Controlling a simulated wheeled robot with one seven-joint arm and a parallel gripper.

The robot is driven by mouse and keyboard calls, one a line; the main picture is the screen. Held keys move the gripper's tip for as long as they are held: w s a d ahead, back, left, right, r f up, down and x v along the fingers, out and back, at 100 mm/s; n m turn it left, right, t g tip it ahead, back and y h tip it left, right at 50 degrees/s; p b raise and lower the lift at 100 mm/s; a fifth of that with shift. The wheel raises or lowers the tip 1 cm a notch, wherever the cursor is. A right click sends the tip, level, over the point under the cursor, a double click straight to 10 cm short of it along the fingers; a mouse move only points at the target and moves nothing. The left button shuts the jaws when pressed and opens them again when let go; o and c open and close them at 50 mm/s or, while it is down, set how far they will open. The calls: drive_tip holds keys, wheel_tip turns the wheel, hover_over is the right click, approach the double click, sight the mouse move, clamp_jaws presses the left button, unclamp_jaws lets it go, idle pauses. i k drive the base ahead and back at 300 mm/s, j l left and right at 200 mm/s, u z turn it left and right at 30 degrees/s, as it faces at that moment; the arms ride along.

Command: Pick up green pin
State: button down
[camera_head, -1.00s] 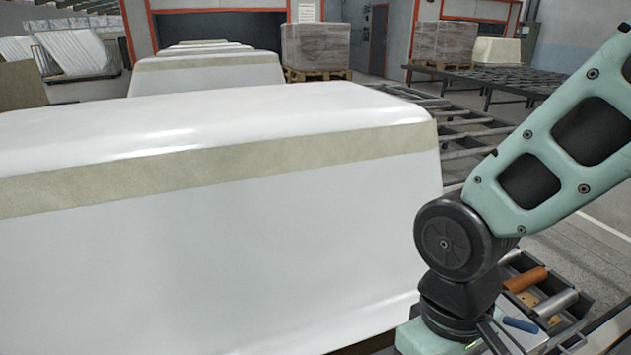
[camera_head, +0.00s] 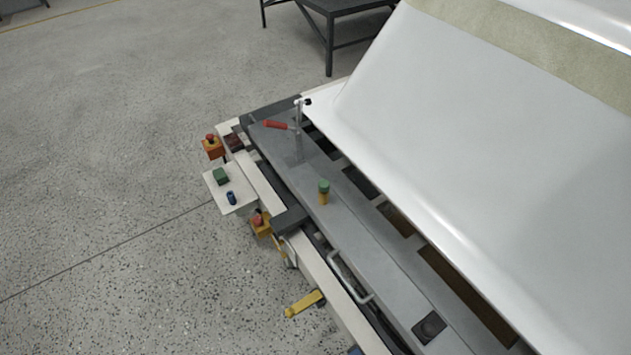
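A small upright peg with a green top and yellow lower part (camera_head: 323,190) stands on the grey metal rail (camera_head: 375,240) of the bench, left of the white tub shell. A small dark green block (camera_head: 221,176) lies on a white plate (camera_head: 216,195) at the bench's left side. I cannot tell for certain which of these two is the green pin. My gripper is not in view, and neither is my arm.
A clamp with a red handle (camera_head: 276,125) stands on the rail's far end. The white tub shell (camera_head: 480,160) fills the right. A blue piece (camera_head: 231,198) lies near the green block. A yellow pedal (camera_head: 303,303) juts out low. The speckled floor (camera_head: 110,130) at left is clear.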

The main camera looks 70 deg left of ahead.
sight(325, 184)
drive_tip(key=u, duration=0.4)
drive_tip(key=k+j+u, duration=0.1)
drive_tip(key=u, duration=0.7)
drive_tip(key=j+u, duration=0.1)
drive_tip(key=u, duration=0.7)
drive_tip(key=i+j, duration=0.25)
drive_tip(key=i+j+z, duration=0.3)
drive_tip(key=j, duration=0.3)
drive_tip(key=i+j+z, duration=0.3)
drive_tip(key=j, duration=0.35)
drive_tip(key=i+z, duration=0.1)
drive_tip(key=z, duration=1.25)
